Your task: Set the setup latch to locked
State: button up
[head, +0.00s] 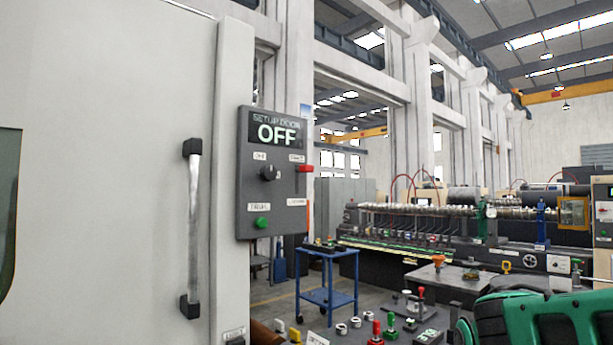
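A dark grey control panel (273,174) hangs beside the white machine door on the left. Its screen reads "SETUP DOOR OFF". A red lever (304,168) at the panel's upper right edge appears to be the setup latch. It points sideways near an upper label; a second label sits below it. Both labels are too small to read surely. A black knob (269,173) and a green button (262,222) are to its left. No gripper fingers show; a green and black part at the bottom right seems to be my arm.
The white door has a long vertical handle (194,230). A blue cart (327,284) stands behind the panel. A bench at the lower right holds several small coloured parts, including a red one (376,331). A long machine (440,210) fills the background. The air before the panel looks clear.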

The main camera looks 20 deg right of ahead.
aim_at(305, 167)
jog(key=u, duration=0.85)
jog(key=k, duration=1)
jog(key=z, duration=0.85)
jog(key=i, duration=1)
